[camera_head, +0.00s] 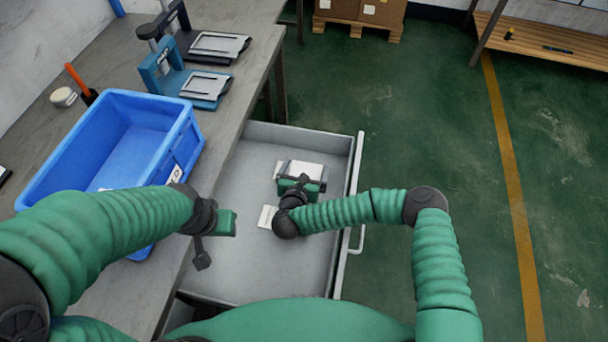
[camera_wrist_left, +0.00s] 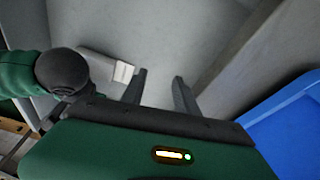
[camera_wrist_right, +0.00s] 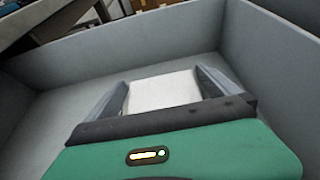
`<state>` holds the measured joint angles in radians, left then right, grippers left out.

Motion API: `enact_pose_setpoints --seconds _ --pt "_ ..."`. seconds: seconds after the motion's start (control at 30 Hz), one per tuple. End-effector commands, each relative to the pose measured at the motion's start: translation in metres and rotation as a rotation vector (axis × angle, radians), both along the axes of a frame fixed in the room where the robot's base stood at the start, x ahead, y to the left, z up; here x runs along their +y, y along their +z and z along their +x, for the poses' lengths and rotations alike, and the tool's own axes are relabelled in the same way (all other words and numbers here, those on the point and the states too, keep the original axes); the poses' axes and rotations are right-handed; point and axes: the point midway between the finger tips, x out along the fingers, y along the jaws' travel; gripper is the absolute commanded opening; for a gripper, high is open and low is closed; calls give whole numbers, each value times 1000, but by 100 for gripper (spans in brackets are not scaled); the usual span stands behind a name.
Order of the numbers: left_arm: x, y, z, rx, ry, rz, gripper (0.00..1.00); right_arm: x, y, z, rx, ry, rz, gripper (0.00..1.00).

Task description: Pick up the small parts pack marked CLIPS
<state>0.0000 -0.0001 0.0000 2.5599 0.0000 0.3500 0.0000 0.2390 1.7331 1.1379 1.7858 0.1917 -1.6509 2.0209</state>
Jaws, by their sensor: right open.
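A white pack (camera_head: 304,169) lies in the open drawer, and my right gripper (camera_head: 300,178) is over it. In the right wrist view the pack (camera_wrist_right: 164,90) shows between the two spread fingers of the right gripper (camera_wrist_right: 165,95). I cannot tell whether they touch it. A second pale pack (camera_head: 267,216) lies nearer in the drawer, beside my right wrist; a pale pack with a small label also shows in the left wrist view (camera_wrist_left: 103,64). No CLIPS marking is legible on either. My left gripper (camera_wrist_left: 160,85) is open and empty over the drawer's left side.
The grey drawer (camera_head: 325,141) has raised walls and a handle on the right. A blue crate (camera_head: 60,150) stands on the bench (camera_head: 235,95) at left, close to my left arm. Blue and dark fixtures stand behind it. Green floor lies clear to the right.

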Motion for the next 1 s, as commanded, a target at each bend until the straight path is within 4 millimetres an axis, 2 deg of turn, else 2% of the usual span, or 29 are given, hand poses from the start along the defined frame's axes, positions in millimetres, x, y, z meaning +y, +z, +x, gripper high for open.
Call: enact_pose_setpoints --seconds 0.1,0.3,0.67,0.87,1.0 --pt "0 -5 0 0 0 0 36 -3 -6 12 0 -1 0 100" --pt "0 -4 0 0 0 0 36 -3 -5 13 0 0 0 100" --pt "0 -4 0 0 0 0 36 -3 -5 13 0 0 0 54" --pt "0 -3 0 0 0 0 36 -3 -5 13 0 0 0 54" --pt "0 3 0 0 0 0 36 -3 12 13 -1 1 1 54"
